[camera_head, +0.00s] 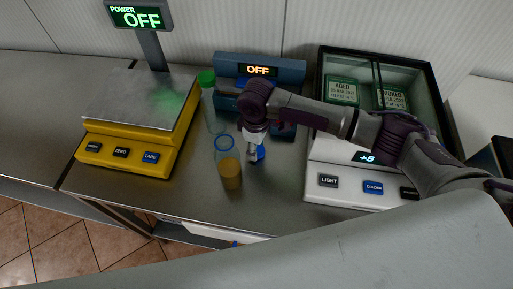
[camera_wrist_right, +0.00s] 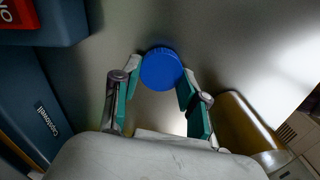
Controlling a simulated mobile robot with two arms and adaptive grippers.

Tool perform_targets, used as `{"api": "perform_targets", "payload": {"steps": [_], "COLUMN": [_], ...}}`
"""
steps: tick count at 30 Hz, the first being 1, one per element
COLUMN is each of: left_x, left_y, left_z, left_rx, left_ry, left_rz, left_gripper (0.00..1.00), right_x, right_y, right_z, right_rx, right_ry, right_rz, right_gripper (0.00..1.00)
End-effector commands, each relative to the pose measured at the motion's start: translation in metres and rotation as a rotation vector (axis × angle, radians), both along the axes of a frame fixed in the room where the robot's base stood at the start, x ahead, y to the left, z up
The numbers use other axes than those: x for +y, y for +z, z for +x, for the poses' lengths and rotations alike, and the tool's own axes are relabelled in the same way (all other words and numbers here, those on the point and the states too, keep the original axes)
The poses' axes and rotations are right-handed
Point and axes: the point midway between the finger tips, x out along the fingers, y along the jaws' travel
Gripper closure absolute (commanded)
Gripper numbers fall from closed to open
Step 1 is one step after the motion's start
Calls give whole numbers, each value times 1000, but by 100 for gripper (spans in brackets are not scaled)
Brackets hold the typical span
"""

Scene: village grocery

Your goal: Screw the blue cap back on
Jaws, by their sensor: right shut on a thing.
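The blue cap (camera_wrist_right: 161,69) sits between the fingertips of my right gripper (camera_wrist_right: 160,80), which is shut on it. In the head view the cap (camera_head: 260,153) shows at the tip of my right gripper (camera_head: 254,156), just to the right of an open jar (camera_head: 229,163). The jar is clear with a blue rim at its mouth and amber contents low inside. In the wrist view an amber form, seemingly the jar (camera_wrist_right: 250,125), shows at the right. The cap is apart from the jar's mouth. My left gripper is not in view.
A clear jar with a green cap (camera_head: 207,79) stands behind the open jar. A yellow scale (camera_head: 128,146) is at left, a blue device reading OFF (camera_head: 230,68) behind, and a glass-topped cooler (camera_head: 345,150) at right. The counter's front middle (camera_head: 270,205) is clear.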

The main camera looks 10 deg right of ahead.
Motion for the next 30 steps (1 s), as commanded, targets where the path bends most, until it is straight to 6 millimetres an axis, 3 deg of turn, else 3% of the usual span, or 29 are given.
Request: {"api": "perform_targets", "payload": {"steps": [7, 21, 30], "left_x": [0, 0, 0], "left_y": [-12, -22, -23], "left_z": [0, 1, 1], "left_rx": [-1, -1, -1], "left_ry": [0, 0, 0], "left_rz": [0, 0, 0], "left_gripper": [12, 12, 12], "right_x": [-2, -45, -54], "right_y": [37, 90, 104], "right_z": [-1, -84, -103], "right_rx": [-4, -1, -1], "right_ry": [1, 2, 0], "right_rz": [2, 0, 1], "right_gripper": [66, 66, 66]}}
